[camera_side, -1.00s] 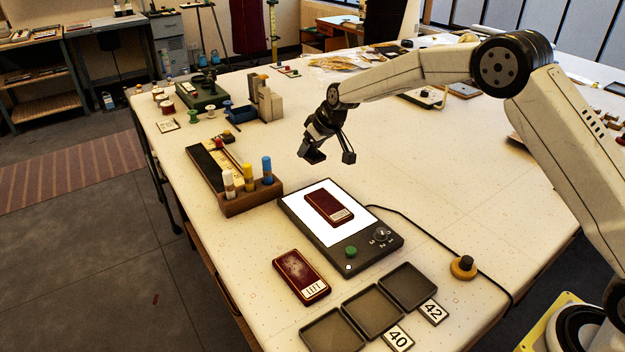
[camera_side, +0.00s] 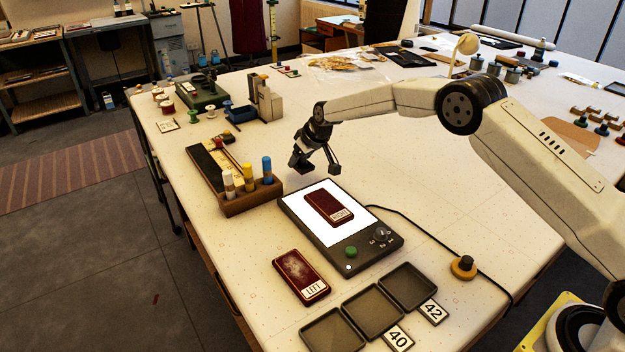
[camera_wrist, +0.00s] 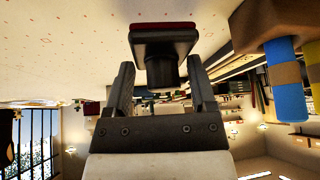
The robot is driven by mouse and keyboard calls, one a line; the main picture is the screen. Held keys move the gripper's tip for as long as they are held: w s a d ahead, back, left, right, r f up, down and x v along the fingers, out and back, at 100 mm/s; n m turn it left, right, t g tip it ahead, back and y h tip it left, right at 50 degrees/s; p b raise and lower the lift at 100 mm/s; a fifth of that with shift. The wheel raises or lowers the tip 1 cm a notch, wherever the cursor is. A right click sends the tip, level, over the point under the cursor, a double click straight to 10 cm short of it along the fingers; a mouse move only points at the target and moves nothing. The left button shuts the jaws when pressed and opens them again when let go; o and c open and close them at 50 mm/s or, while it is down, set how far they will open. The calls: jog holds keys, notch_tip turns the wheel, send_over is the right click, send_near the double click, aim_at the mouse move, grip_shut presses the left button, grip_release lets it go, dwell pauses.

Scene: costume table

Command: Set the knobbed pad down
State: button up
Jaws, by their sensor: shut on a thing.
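My gripper (camera_side: 317,160) is shut on the knob of the knobbed pad (camera_wrist: 163,42). In the wrist view the pad is a dark square plate with a red face turned toward the table and a black round knob between the fingers (camera_wrist: 161,78). In the side view the pad is small and dark among the fingers. It hangs above the pale table, behind the lit panel and right of the wooden bottle rack; clear of the table, as far as I can tell.
The lit panel (camera_side: 364,256) bears a dark red labelled block (camera_side: 325,206). A red block marked LEFT (camera_side: 297,271) lies in front. Shallow trays (camera_side: 373,312) stand at the front. The wooden rack (camera_side: 237,202) holds bottles. The table behind the panel is fairly clear.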

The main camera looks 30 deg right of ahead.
aim_at(301, 166)
jog(key=shift+f, duration=1.65)
jog(key=shift+f, duration=0.1)
jog(key=o, duration=1)
jog(key=v, duration=1.2)
